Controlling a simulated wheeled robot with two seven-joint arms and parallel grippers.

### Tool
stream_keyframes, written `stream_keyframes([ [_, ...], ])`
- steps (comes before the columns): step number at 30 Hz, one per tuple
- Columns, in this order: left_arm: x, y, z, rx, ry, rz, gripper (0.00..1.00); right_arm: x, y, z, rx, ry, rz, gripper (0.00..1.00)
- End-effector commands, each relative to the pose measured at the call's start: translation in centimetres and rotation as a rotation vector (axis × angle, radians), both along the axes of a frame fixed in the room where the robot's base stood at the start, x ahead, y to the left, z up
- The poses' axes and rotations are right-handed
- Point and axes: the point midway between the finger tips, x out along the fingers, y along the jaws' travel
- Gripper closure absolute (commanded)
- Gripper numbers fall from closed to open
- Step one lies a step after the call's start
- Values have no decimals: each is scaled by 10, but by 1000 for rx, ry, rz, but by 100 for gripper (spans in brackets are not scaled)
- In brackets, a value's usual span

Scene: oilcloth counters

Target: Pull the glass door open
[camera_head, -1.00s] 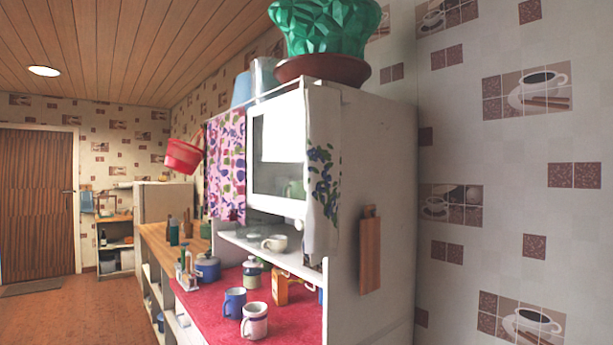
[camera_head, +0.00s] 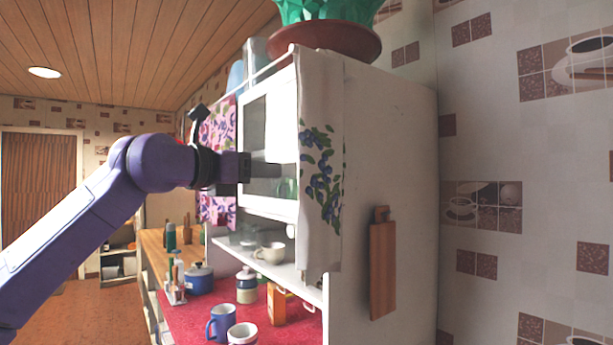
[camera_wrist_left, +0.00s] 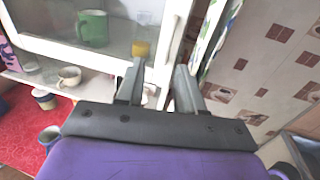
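The glass door (camera_head: 265,205) has a white frame and sits on the upper part of the white cabinet; it looks shut. Its glass and frame also fill the upper left of the left wrist view (camera_wrist_left: 60,48). My left gripper (camera_head: 270,170) is in front of the door in the head view and hides part of the glass. In the left wrist view my left gripper (camera_wrist_left: 160,66) has its two fingers apart, near the door's lower right corner. I cannot make out the door's knob clearly. My right gripper is in neither view.
A flowered towel (camera_head: 320,175) hangs just right of the door, a pink one (camera_head: 217,150) to its left. A white cup (camera_head: 270,252) stands on the shelf below. Mugs and a blue pot (camera_head: 199,280) stand on the red counter. A green mug (camera_wrist_left: 92,28) is behind the glass.

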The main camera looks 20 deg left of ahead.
Motion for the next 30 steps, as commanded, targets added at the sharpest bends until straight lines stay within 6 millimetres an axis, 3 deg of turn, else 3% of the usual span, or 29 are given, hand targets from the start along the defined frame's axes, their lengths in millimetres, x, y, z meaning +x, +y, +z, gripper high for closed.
stream_keyframes([
  [3,-9,0,15,-19,-18,-6,63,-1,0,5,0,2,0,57],
  [7,-4,-14,23,-17,-28,-11,63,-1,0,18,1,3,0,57],
  [12,30,-33,24,-15,-30,-12,63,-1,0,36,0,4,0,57],
  [18,80,-45,12,-16,-13,-9,63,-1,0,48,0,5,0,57],
  [27,90,-45,5,-16,-10,-6,63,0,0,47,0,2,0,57],
  [28,90,-45,5,-16,-10,-6,66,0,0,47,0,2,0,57],
  [30,91,-45,5,-16,-10,-6,89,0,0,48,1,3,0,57],
])
